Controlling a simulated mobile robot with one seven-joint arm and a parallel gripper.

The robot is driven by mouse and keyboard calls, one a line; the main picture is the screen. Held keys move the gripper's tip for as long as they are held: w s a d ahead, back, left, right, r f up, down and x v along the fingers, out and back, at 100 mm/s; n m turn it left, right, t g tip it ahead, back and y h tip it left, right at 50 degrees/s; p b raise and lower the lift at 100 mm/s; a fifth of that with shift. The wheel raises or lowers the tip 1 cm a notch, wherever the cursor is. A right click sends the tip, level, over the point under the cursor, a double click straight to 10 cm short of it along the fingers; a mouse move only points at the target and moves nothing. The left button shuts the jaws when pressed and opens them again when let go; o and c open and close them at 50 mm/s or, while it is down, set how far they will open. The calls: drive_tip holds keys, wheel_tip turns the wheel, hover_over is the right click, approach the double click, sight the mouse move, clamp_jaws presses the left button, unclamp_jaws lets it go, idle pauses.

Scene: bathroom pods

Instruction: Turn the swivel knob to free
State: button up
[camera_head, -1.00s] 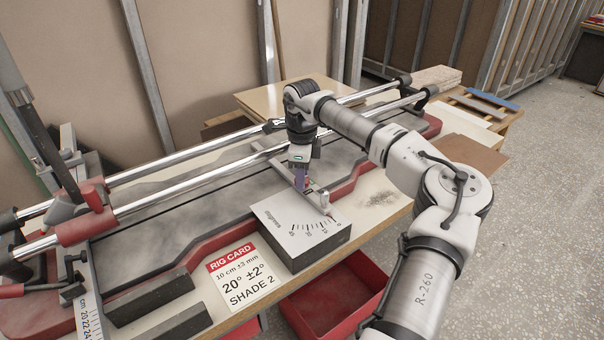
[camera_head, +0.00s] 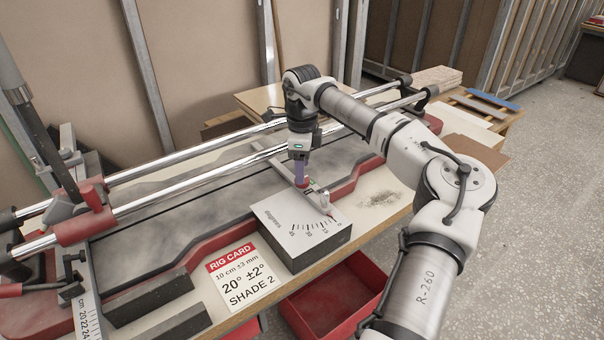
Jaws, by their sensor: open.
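A small red knob (camera_head: 303,184), which looks like the swivel knob, sits on the metal arm behind the grey degree-scale block (camera_head: 302,232). My gripper (camera_head: 300,178) points down directly over the red knob, its purplish fingers at or around it. The gripper is open. The fingers hide part of the knob, and I cannot tell whether they touch it. The metal arm's pointer (camera_head: 327,208) lies near the 0 end of the scale. The knob's free or locked marking cannot be read.
Two chrome rails (camera_head: 190,160) run along the bench behind my gripper. A red clamp carriage (camera_head: 88,220) stands at left. A red bin (camera_head: 333,305) sits below the bench's front edge.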

wheel_tip(320, 180, up, 11)
drive_tip(key=b, duration=0.1)
idle(0.3)
